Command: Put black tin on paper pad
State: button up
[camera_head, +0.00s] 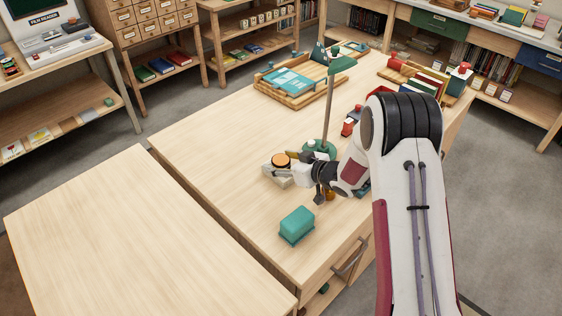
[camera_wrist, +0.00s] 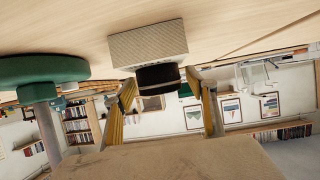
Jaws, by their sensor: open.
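The black tin (camera_wrist: 158,77) rests on the paper pad (camera_wrist: 150,45), a pale grey block on the table. My gripper (camera_wrist: 162,82) is open, with one yellow-padded finger to each side of the tin and a visible gap at both sides. In the head view my gripper (camera_head: 293,167) is low beside the tin and partly hides the pad. The wrist view is upside down.
The green lamp base (camera_wrist: 42,68) stands close to the pad; its pole and shade (camera_head: 341,64) rise behind my gripper. A teal box (camera_head: 297,225) lies nearer the table's front. A wooden tray (camera_head: 290,100) and books (camera_head: 430,84) are farther back. The left tabletop is clear.

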jog(key=shift+r, duration=0.15)
jog(key=v, duration=1.2)
dwell(0.3)
dwell(0.5)
